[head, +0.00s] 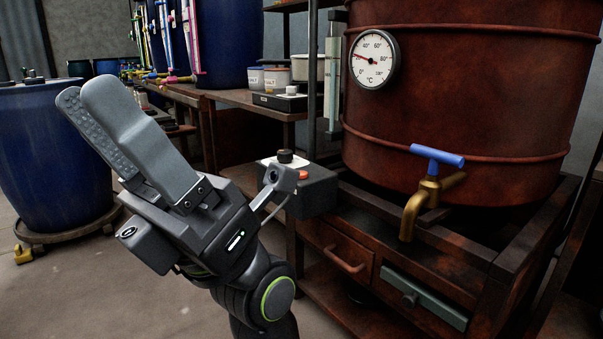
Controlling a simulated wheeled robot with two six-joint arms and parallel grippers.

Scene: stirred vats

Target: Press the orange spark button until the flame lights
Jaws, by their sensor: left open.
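The orange spark button (303,174) sits on top of a small dark control box (312,197) at the front left of the big red-brown vat (455,110). A black knob (285,156) stands on the same box, behind the button. My left gripper (80,95) is open and empty, well to the left of the button, with its fingers pointing up and left. Part of my left wrist overlaps the left side of the box. No flame shows under the vat; the space beneath it is dark and mostly hidden. My right gripper is out of view.
A brass tap with a blue handle (437,155) sticks out from the vat above a wooden stand (480,262) with drawers. A round thermometer (374,59) is on the vat. A blue drum (50,155) stands at left, and a scale (280,101) rests on the bench behind.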

